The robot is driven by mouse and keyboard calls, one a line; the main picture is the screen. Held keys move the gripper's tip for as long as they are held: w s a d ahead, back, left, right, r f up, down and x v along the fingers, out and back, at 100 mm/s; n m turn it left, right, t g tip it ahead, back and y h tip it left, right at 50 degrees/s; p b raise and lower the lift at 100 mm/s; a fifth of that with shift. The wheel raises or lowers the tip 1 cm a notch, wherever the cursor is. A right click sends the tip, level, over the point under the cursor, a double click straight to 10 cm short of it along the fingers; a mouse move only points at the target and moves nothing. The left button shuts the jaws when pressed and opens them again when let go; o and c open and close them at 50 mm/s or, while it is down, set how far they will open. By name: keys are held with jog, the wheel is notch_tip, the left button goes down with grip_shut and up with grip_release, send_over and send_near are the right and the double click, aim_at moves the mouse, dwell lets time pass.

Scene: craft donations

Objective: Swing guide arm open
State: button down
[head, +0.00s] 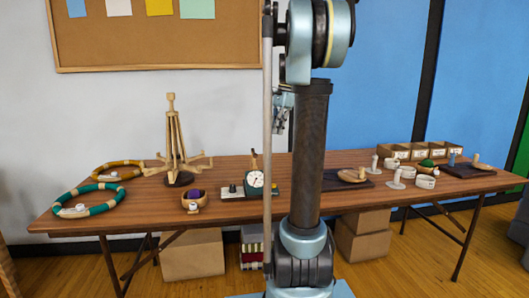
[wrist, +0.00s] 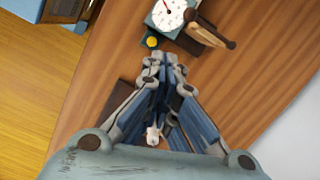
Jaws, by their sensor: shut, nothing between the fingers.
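The device with a white dial (head: 256,180) stands on the table left of my arm in the head view. Its dial (wrist: 168,13) shows at the top of the wrist view, with a yellow knob (wrist: 152,42) at its near corner. A wooden arm (wrist: 208,36) with a dark tip sticks out to its right; I cannot tell for certain that it is the guide arm. My gripper (wrist: 163,60) is shut and empty, its fingertips just below the dial device in the wrist view. In the head view my gripper is mostly hidden behind my arm.
A dark tray (head: 340,184) is right of my arm. White cups, a green item and a sectioned box (head: 420,151) stand farther right. Open tabletop (wrist: 95,80) lies left of my fingers.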

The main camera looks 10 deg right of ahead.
jog(key=shift+m, duration=0.7)
jog(key=shift+w+a+f, duration=0.35)
jog(key=shift+a+f, duration=0.45)
jog(key=shift+f, duration=0.8)
jog(key=shift+w+a+f, duration=0.4)
jog(key=shift+a+f, duration=0.45)
jog(key=shift+f, duration=0.75)
jog(key=shift+w+a+f, duration=0.35)
jog(key=shift+a+f, duration=0.45)
jog(key=shift+f, duration=0.8)
jog(key=shift+s+d, duration=0.1)
